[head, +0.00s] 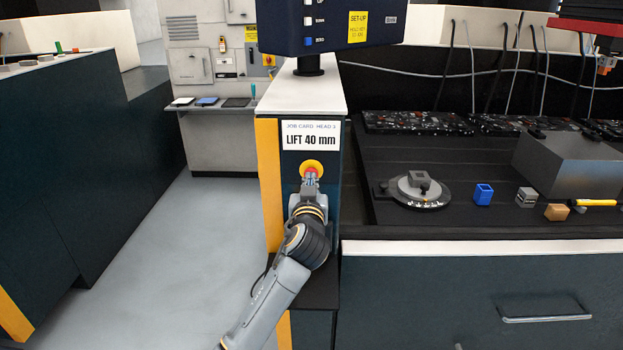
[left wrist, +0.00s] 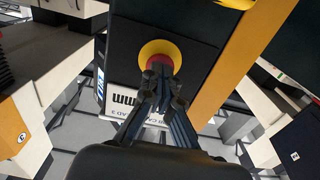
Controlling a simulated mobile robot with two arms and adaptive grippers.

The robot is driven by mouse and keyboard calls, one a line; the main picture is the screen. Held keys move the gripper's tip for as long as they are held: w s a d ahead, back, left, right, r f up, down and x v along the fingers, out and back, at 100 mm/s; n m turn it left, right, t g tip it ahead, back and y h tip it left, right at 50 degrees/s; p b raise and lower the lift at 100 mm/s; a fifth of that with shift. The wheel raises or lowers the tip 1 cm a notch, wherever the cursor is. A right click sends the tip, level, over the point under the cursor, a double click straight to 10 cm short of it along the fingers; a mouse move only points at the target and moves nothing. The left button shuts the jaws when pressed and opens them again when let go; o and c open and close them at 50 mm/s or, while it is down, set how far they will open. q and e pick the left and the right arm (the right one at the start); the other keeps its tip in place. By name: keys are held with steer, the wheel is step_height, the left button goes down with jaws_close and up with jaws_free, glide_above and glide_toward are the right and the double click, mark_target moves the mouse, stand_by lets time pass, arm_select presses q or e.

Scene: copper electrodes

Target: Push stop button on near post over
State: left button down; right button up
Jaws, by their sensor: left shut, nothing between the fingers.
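The stop button is a red mushroom head on a round yellow base (head: 313,165), mounted on the front of the near post (head: 268,205), just below a white job card. The post has a dark front and a yellow left edge. My left gripper (head: 311,178) is shut and empty, its fingertips at the lower part of the red head. In the left wrist view the yellow base (left wrist: 160,50) rings the red head, and the closed fingertips (left wrist: 160,75) overlap its edge. I cannot tell whether they touch it or whether it is pressed in. My right gripper is not in view.
A job card (head: 311,136) reads "LIFT 40 mm". A dark control panel (head: 330,35) stands on top of the post. To the right, a machine bed holds a round fixture (head: 415,190), a blue block (head: 483,194) and a grey block (head: 570,165). Open floor lies to the left.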

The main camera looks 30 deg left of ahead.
arm_select(q)
steer(key=shift+v, duration=2)
steer(key=v, duration=1.2)
